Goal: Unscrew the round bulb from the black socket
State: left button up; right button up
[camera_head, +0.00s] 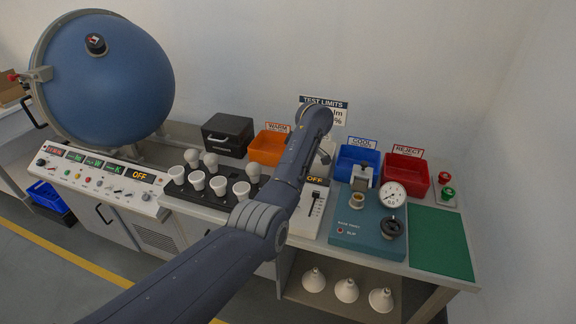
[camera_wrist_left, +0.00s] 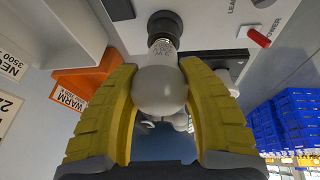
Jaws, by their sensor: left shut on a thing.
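The round bulb (camera_wrist_left: 160,88) is white and sits between the two yellow fingers of my left gripper (camera_wrist_left: 160,70), which is shut on it. Its threaded metal base (camera_wrist_left: 163,45) shows between the globe and the black socket (camera_wrist_left: 165,22), in line with it. I cannot tell how much thread is still inside the socket. In the head view my left arm (camera_head: 260,225) reaches across the bench and hides the bulb and socket. My right gripper is in neither view.
A rack (camera_head: 172,197) of several white bulbs stands left of my arm. The orange WARM bin (camera_head: 267,148), blue COOL bin (camera_head: 357,163) and red REJECT bin (camera_head: 405,174) line the back. A teal base tester (camera_head: 350,238) and a green mat (camera_head: 440,243) are at the right.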

pick_arm(q)
jog(key=o, duration=0.8)
jog(key=shift+d+r, duration=0.15)
jog(key=shift+d, duration=0.1)
jog(key=shift+o, duration=0.9)
jog(key=shift+s+r, duration=0.15)
jog(key=shift+s, duration=0.05)
jog(key=shift+o, duration=0.3)
jog(key=shift+w, duration=0.15)
jog(key=shift+a, duration=0.1)
